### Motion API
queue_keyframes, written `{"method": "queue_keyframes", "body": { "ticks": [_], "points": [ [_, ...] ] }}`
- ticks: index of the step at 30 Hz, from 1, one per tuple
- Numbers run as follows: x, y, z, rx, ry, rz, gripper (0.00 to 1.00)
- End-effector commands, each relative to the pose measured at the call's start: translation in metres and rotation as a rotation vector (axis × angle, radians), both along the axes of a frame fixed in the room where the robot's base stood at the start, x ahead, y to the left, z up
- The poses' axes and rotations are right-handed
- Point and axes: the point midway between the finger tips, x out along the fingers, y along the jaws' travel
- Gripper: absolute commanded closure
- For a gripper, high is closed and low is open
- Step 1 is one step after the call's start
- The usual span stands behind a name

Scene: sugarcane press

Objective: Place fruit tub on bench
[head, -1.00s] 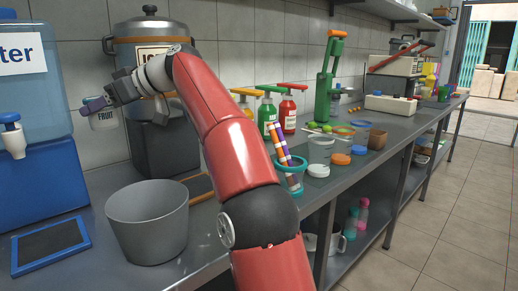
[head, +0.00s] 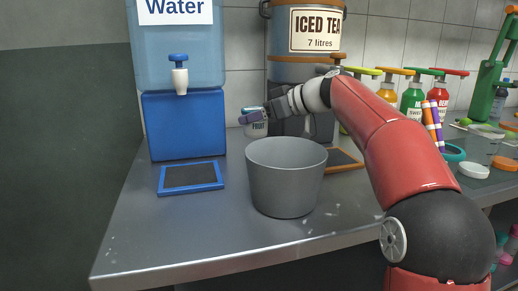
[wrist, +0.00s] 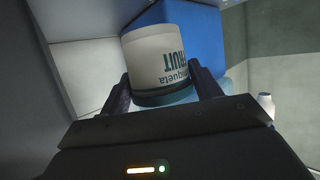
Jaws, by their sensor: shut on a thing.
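The fruit tub (head: 258,129) is small and white with a "FRUIT" label. My gripper (head: 254,115) is shut on it, with the purple fingers at its upper part in the head view. In the wrist view the tub (wrist: 158,58) sits between the two fingers (wrist: 163,88), its lettering upside down. The steel bench (head: 190,232) runs below. The tub appears above the bench, just behind and above the rim of a grey bin; its exact height and distance from the bin cannot be told.
The grey bin (head: 285,185) stands on the bench. A blue-framed slate (head: 191,178) lies left of it. The water dispenser's blue stand (head: 184,127) and the iced tea urn (head: 305,45) stand behind. The bench's front left is clear.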

Motion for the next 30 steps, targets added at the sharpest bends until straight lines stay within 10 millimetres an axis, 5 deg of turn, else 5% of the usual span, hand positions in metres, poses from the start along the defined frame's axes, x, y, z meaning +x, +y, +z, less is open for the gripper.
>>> {"method": "queue_keyframes", "body": {
  "ticks": [15, 29, 30],
  "points": [
    [0.0, 0.0, -0.062, 0.001, 0.0, -0.002, 0.66],
    [0.0, 0.0, -0.068, 0.001, -0.002, -0.001, 0.66],
    [0.0, 0.0, -0.067, 0.0, -0.002, -0.001, 0.32]
  ]
}}
